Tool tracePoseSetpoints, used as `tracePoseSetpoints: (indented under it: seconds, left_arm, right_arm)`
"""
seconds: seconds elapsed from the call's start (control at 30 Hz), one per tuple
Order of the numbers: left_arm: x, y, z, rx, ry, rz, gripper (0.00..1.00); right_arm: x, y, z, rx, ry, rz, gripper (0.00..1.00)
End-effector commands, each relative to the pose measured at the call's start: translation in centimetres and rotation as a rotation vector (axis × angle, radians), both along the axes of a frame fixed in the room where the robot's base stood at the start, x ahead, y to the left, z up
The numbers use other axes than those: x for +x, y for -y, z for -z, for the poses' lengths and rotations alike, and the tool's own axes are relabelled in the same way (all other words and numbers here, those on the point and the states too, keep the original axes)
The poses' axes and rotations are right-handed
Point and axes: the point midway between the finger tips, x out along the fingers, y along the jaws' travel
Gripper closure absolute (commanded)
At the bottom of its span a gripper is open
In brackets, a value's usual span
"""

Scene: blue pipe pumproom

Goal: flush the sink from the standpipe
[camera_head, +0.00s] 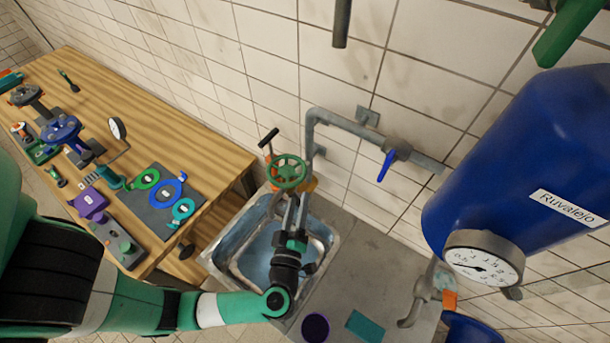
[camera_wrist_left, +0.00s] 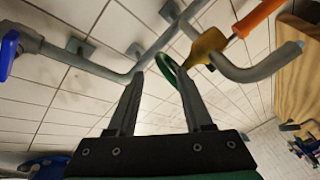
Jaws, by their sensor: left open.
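The sink (camera_head: 228,262) is a steel basin at the lower middle of the head view. A green handwheel (camera_head: 289,172) stands above its far edge on a grey standpipe (camera_head: 311,150) that runs along the wall. My left gripper (camera_head: 296,200) is over the sink, with its fingers pointing at the handwheel. In the left wrist view the gripper (camera_wrist_left: 160,76) is open, and the handwheel (camera_wrist_left: 168,68) shows nearly edge-on at the right fingertip. I cannot tell whether they touch. A brass-coloured valve body (camera_wrist_left: 206,46) and a grey spout (camera_wrist_left: 258,70) are beside it. My right gripper is not in view.
A blue lever (camera_head: 387,165) sits on the wall pipe to the right. A large blue tank (camera_head: 510,150) with a gauge (camera_head: 484,258) fills the right side. A wooden workbench (camera_head: 150,110) with valves and coloured rings stands at left.

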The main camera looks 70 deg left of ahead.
Motion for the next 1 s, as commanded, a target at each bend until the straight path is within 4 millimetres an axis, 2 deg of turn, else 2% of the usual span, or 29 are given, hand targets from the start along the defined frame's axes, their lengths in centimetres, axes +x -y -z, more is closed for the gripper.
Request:
tracePoseSetpoints:
  seconds: [0.2,0.4,0.77,1.0]
  left_arm:
    - [2.6,-4.3,0.0,0.0,0.002,-0.009,0.49]
    - [4.4,-6.9,0.0,0.0,0.001,-0.004,0.49]
    - [4.8,-7.6,0.0,0.001,0.0,0.001,0.49]
    - [4.9,-7.5,-0.1,0.001,0.002,0.001,0.92]
  right_arm:
    - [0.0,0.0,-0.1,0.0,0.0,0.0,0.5]
    - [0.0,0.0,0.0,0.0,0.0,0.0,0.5]
    - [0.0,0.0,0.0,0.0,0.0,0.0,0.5]
    - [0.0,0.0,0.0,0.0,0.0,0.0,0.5]
